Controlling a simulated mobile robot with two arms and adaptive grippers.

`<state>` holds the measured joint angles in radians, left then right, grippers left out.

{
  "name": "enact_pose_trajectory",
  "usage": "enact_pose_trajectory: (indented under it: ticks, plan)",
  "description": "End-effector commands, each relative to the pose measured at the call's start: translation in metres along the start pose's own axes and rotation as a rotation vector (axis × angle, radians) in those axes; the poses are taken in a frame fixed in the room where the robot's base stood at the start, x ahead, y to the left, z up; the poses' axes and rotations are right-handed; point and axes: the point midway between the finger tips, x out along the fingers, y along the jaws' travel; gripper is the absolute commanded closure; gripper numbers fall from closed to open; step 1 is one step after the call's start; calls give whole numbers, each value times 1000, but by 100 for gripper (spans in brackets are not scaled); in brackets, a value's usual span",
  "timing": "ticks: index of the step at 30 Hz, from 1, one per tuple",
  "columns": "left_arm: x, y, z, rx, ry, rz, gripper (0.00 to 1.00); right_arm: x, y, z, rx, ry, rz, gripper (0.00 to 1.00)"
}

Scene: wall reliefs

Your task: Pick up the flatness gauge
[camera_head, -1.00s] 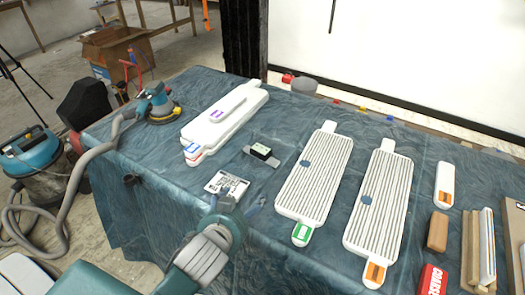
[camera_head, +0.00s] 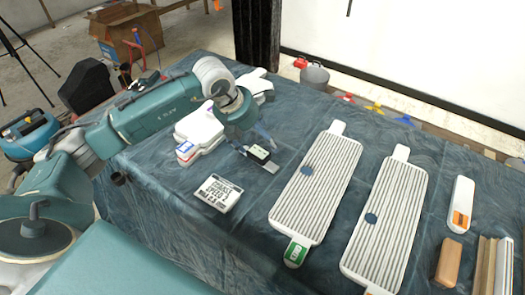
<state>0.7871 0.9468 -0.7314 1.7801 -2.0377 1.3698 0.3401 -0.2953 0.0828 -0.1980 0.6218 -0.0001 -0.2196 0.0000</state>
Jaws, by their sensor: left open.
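The flatness gauge, a small black block with a pale top face on a flat metal bar (camera_head: 270,166), lies on the blue cloth-covered table in the head view. My left arm comes in from the left, and its gripper (camera_head: 254,142) points down at the gauge. The left gripper is open, with its fingers close around or just above the black block; I cannot tell whether they touch it. The fingers and wrist hide part of the bar's left end. My right gripper is not in view.
Two ribbed white boards (camera_head: 316,190) (camera_head: 388,215) lie right of the gauge. A white printed card block (camera_head: 217,193) lies in front of it. Wooden and white blocks (camera_head: 449,262) (camera_head: 461,203) are at the right.

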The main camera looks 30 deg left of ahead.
Motion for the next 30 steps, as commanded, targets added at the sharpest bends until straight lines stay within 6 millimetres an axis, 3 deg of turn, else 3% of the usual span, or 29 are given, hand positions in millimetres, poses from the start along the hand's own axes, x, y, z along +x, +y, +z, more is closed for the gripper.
enact_pose_trajectory:
  ticks: [2, 5, 12, 17, 23, 30]
  plan:
    - [-4, 21, -4, -6, 26, 59, 22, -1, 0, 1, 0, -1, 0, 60]
    - [4, 30, -7, -10, 40, 84, 22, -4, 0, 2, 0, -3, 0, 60]
    - [40, 32, -8, -9, 40, 82, 22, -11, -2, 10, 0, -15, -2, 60]
    - [51, 32, -10, -8, 39, 82, 22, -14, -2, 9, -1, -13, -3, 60]
    - [78, 30, -16, -9, 41, 79, 22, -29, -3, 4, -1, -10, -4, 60]
    - [100, 33, -16, -7, 37, 81, 22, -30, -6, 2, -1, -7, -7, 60]
